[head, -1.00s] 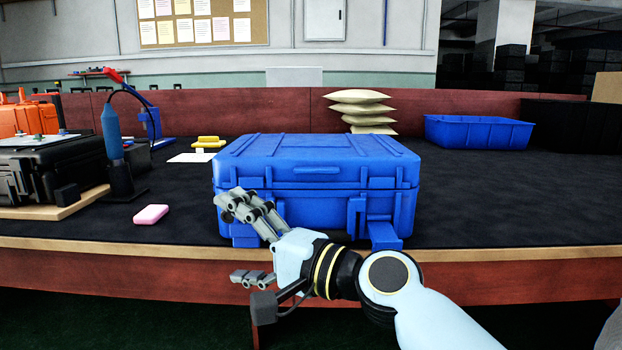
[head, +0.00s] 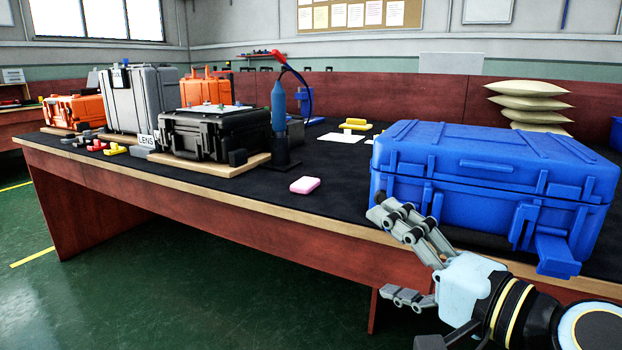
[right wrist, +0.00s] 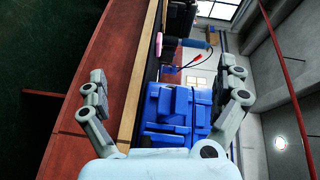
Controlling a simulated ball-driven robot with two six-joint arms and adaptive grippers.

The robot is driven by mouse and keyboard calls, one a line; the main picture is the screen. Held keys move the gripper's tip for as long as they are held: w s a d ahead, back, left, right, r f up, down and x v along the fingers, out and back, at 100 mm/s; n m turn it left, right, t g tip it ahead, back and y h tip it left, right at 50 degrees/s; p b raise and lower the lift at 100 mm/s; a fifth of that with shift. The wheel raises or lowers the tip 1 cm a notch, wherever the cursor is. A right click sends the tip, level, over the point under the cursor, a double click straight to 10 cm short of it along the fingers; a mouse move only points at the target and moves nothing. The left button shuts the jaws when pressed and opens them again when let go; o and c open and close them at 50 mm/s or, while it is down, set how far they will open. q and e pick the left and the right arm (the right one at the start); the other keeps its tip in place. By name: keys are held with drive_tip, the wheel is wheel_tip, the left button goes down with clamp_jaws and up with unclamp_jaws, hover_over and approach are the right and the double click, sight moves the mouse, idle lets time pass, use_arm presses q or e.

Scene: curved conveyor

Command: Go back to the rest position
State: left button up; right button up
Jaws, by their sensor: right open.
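My right gripper (head: 402,262) is open and empty in front of the table's front edge, at the lower right of the head view. Its upper finger overlaps the left front corner of the closed blue case (head: 490,170) in the picture; I cannot tell whether they touch. In the right wrist view the two fingers (right wrist: 165,105) are spread wide, with the blue case (right wrist: 172,108) showing between them. My left gripper is in neither view.
The table (head: 225,211) carries a black case (head: 210,135), a grey case (head: 138,97), orange cases (head: 75,110), a blue bottle-like tool (head: 279,110), a pink block (head: 305,185) and stacked sacks (head: 527,88). Green floor (head: 200,290) is open in front at left.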

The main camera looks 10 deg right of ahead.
drive_tip(key=s+f+n+g+h, duration=0.1)
drive_tip(key=s+f+n+g, duration=0.4)
drive_tip(key=s+f, duration=0.3)
drive_tip(key=s+d+f+n+g+h, duration=0.35)
drive_tip(key=s+d, duration=0.35)
drive_tip(key=s, duration=0.3)
drive_tip(key=s+d+f+n+g+h, duration=0.35)
drive_tip(key=s+d+h, duration=0.2)
drive_tip(key=s, duration=0.35)
drive_tip(key=s+d+f+m+g+p, duration=0.1)
drive_tip(key=s+f+p, duration=0.15)
drive_tip(key=f, duration=0.85)
drive_tip(key=s+d+f+g+p, duration=0.15)
drive_tip(key=f+p, duration=0.25)
drive_tip(key=f, duration=0.6)
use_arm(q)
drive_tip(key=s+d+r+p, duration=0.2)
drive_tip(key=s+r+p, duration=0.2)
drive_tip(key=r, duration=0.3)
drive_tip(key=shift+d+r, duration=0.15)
use_arm(e)
drive_tip(key=s+f, duration=0.4)
drive_tip(key=s, duration=0.4)
drive_tip(key=s+d+f, duration=0.1)
drive_tip(key=s+f, duration=0.3)
drive_tip(key=s, duration=0.4)
drive_tip(key=shift+s, duration=0.2)
